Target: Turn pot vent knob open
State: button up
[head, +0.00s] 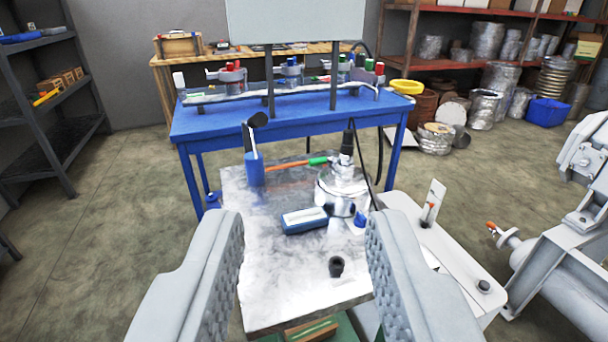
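A shiny metal pot (342,191) stands on the metal-topped table, ahead and slightly right of centre. A black upright part rises from its top, and a green fitting (318,161) with an orange tube joins its left side. A small blue part (360,220) sits low at its front right; I cannot tell which part is the vent knob. My gripper (305,222) is open and empty, its two grey padded fingers wide apart in the foreground. The pot is beyond the fingertips, apart from them.
On the metal-topped table (265,285) are a blue device (304,220), a blue cylinder (254,168) and a black ring-like part (336,267). A blue bench (215,125) stands behind. White machinery (575,275) is at right. Floor at left is clear.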

aim_at(360, 219)
jog(key=i+j, duration=0.4)
jog(key=j, duration=0.15)
jog(key=i+j+u, duration=0.1)
jog(key=i+j, duration=0.35)
jog(key=j, duration=0.15)
